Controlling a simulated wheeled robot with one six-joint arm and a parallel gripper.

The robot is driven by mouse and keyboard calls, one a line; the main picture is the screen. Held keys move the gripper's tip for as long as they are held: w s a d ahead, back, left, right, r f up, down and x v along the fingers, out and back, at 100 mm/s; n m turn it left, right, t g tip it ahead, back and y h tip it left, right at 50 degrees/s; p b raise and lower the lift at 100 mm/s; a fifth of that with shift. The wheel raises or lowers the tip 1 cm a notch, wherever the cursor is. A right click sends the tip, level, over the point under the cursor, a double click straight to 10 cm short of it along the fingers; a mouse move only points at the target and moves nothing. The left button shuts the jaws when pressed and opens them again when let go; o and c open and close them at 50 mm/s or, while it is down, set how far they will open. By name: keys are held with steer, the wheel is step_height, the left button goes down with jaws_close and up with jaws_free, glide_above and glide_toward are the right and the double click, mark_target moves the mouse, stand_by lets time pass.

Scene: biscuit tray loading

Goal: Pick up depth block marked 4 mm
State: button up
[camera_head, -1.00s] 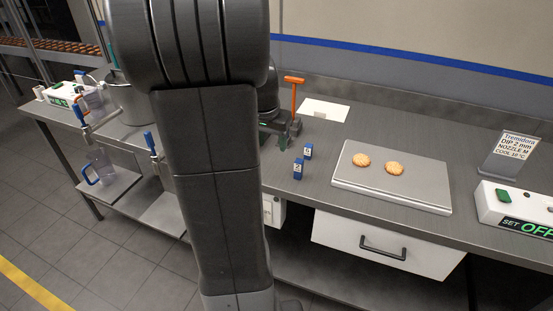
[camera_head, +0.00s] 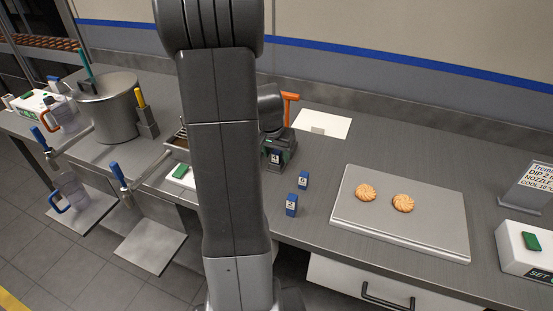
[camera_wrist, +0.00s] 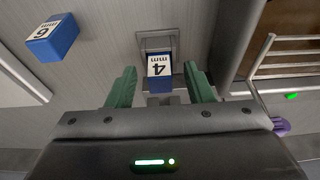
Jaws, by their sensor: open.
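The blue depth block marked 4 mm (camera_wrist: 159,66) is in the middle of the wrist view, its white label facing the camera. My gripper (camera_wrist: 160,75) is open, with one green finger on each side of the block and a visible gap on both sides. In the head view my gripper is at the work table, partly hidden by my arm, and a blue block with a white label (camera_head: 277,157) shows at it. A blue block marked 6 mm (camera_wrist: 52,38) lies to the left in the wrist view.
Two blue blocks (camera_head: 303,179) (camera_head: 291,205) stand nearby on the table, their labels too small to read. A metal tray (camera_head: 445,240) with two biscuits (camera_head: 384,198) lies to the right. An orange-handled tool (camera_head: 291,97) and white card (camera_head: 322,124) are behind. A pot (camera_head: 108,112) stands left.

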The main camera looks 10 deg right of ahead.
steer(key=shift+c, duration=0.2)
jaws_close()
steer(key=shift+r, duration=0.1)
